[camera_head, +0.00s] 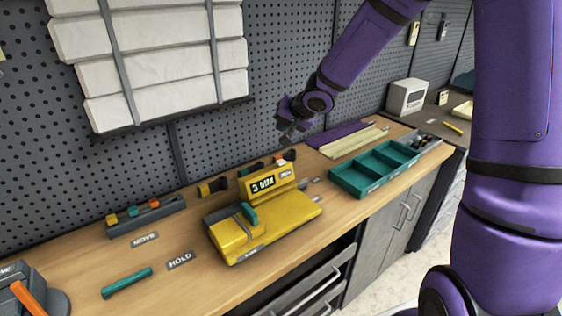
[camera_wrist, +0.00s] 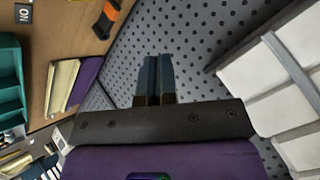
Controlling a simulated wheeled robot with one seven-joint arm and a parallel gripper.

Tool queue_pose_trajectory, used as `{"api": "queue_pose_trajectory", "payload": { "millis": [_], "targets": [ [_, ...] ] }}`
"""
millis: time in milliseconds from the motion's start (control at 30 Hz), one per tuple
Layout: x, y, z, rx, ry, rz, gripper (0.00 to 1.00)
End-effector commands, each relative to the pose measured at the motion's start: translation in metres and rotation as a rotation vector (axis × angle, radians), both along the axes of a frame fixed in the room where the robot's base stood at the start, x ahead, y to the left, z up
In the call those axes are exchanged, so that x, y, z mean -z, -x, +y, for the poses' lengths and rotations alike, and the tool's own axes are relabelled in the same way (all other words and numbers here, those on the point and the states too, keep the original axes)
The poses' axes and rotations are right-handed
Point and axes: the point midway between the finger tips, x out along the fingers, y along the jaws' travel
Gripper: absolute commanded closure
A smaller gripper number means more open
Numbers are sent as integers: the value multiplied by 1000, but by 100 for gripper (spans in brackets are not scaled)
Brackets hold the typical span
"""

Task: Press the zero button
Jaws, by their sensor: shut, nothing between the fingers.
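A yellow measuring device (camera_head: 262,222) sits on the wooden workbench in the head view. It has a dark display (camera_head: 263,184) with pale characters and a teal lever (camera_head: 249,212). I cannot clearly make out the zero button. My gripper (camera_head: 287,133) is above and behind the device, near the pegboard, apart from it and touching nothing. In the wrist view its two fingers (camera_wrist: 155,78) are together and empty, against the pegboard.
A teal divided tray (camera_head: 375,170) is right of the device. Small coloured-handled tools stand behind it. A slotted block (camera_head: 146,215) and a teal bar (camera_head: 127,283) are to its left. White slats (camera_head: 150,60) hang on the pegboard. The bench front left of the device is mostly clear.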

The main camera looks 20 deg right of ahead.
Motion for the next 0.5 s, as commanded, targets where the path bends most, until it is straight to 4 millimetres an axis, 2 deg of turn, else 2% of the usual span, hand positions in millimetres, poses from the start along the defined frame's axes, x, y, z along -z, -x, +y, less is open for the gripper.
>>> {"api": "queue_pose_trajectory", "payload": {
  "millis": [267, 500],
  "targets": [
    [23, 1, 1, -3, 2, 1, 100],
    [52, 1, 2, -1, 2, 2, 100]
  ]
}}
